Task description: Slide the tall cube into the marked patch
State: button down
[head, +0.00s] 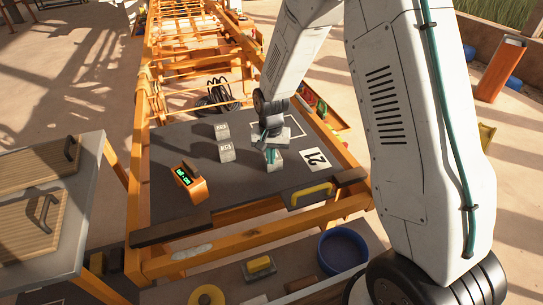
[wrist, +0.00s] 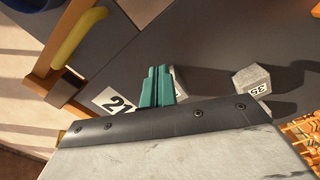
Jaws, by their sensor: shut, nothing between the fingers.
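My gripper (head: 271,153) has its teal fingers shut, with nothing between them, low over the dark table. A grey block (head: 273,163) is right by the fingertips in the head view; in the wrist view a sliver of it (wrist: 179,84) shows behind the fingers (wrist: 157,86). I cannot tell whether they touch. Two more grey blocks with white labels, a farther one (head: 221,131) and a nearer one (head: 227,151), stand to the left. Which block is the tall cube is unclear.
A white "21" card (head: 315,159) lies right of my gripper. An orange device with a green display (head: 189,183) stands at the table's front left. A yellow handle (head: 311,194) is on the front edge. A black cable coil (head: 215,96) lies behind. The table's left part is mostly clear.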

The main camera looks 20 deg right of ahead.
notch_tip(320, 180, down, 8)
jog(key=shift+r, duration=0.2)
jog(key=shift+w+d, duration=0.3)
jog(key=shift+w, duration=0.25)
jog(key=shift+w+d, duration=0.25)
jog(key=shift+w, duration=0.3)
jog(key=shift+w+d, duration=0.3)
jog(key=shift+w, duration=0.4)
